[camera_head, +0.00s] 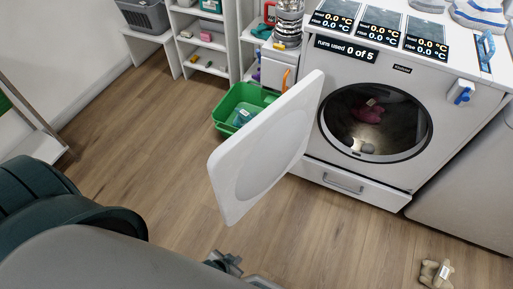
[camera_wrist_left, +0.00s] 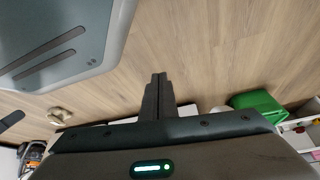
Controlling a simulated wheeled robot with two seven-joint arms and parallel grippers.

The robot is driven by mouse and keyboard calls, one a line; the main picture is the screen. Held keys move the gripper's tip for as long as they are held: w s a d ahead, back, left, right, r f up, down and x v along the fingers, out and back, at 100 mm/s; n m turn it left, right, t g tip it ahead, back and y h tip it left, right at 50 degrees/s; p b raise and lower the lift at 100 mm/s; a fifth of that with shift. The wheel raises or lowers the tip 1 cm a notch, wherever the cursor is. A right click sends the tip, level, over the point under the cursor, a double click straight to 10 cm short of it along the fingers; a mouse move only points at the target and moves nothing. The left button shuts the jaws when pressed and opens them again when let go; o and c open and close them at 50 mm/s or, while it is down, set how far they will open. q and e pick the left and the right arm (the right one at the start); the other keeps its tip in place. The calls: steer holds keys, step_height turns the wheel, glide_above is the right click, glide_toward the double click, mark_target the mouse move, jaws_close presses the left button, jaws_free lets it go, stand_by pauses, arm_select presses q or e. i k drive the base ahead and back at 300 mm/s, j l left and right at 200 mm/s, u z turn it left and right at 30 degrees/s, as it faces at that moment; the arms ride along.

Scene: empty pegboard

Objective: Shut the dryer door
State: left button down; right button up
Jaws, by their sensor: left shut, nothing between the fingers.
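The white dryer (camera_head: 393,169) stands at the right in the head view. Its white door (camera_head: 262,150) is swung wide open to the left of the round opening, with its free edge toward me. A pink item (camera_head: 370,111) and a small pale one lie inside the drum. My left gripper (camera_head: 226,262) is low at the bottom of the head view, apart from the door and nearer to me. In the left wrist view its dark fingers (camera_wrist_left: 159,84) are together and empty. My right gripper is not in view.
A green basket (camera_head: 240,107) stands on the floor behind the door, near white shelves (camera_head: 205,42). A beige toy (camera_head: 436,273) lies on the floor at the lower right. The wooden floor before the dryer is mostly clear.

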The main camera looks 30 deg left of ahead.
mark_target(243, 169)
steer(key=j+z, duration=0.15)
steer(key=j, duration=0.25)
steer(key=k+j+z, duration=0.2)
steer(key=j, duration=0.2)
steer(key=j+z, duration=0.15)
steer(key=j, duration=0.25)
steer(key=k+j+z, duration=0.2)
steer(key=j, duration=0.15)
steer(key=k+j+z, duration=0.15)
steer(key=j, duration=0.25)
steer(key=j+z, duration=0.25)
steer(key=j, duration=0.4)
steer(key=i+j+z, duration=0.1)
steer(key=j+z, duration=0.2)
steer(key=j, duration=0.8)
steer(key=z, duration=0.1)
